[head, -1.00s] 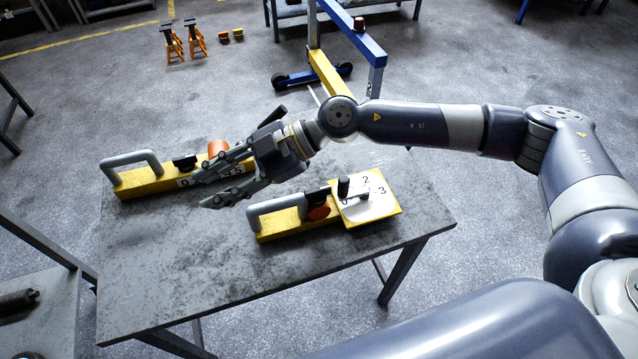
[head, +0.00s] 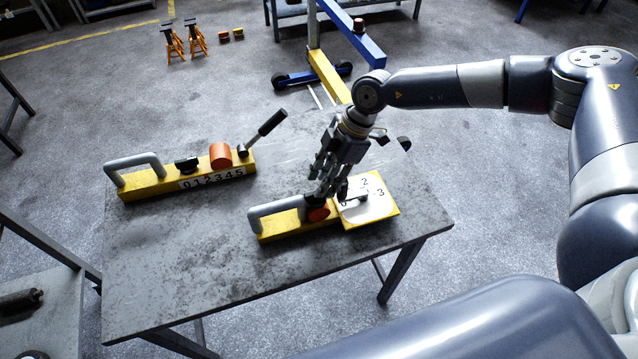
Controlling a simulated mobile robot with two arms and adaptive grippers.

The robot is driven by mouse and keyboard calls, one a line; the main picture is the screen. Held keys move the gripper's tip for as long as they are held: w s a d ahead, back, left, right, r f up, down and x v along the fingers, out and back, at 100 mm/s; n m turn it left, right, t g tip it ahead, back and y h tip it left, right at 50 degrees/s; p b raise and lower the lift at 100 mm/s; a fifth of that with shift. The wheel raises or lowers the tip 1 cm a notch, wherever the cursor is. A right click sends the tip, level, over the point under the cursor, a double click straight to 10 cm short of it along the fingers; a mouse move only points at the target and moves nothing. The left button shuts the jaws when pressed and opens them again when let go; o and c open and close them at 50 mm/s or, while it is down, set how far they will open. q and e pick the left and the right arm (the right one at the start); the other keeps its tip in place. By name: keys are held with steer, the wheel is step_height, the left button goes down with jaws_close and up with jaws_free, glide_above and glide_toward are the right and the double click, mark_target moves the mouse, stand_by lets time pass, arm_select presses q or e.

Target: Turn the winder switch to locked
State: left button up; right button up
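On the table stands a yellow device with a grey handle (head: 276,208), an orange part (head: 318,214) and a yellow plate with a white numbered dial (head: 370,207). A crank sits on the dial. I cannot tell for sure which small part is the winder switch. My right gripper (head: 328,192) points down over this device, between the handle and the dial. Its fingers hide the black part there and some of the dial. Whether they touch or grip anything is unclear. My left gripper is not in view.
A second yellow device (head: 155,184) with a 0 to 5 scale, an orange drum (head: 221,155) and a raised black lever (head: 270,123) lies at the table's left. The front of the grey table (head: 200,275) is clear. A blue and yellow hoist (head: 328,76) stands behind.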

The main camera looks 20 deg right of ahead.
steer(key=shift+x, duration=1.7)
steer(key=shift+r, duration=0.1)
jaws_close()
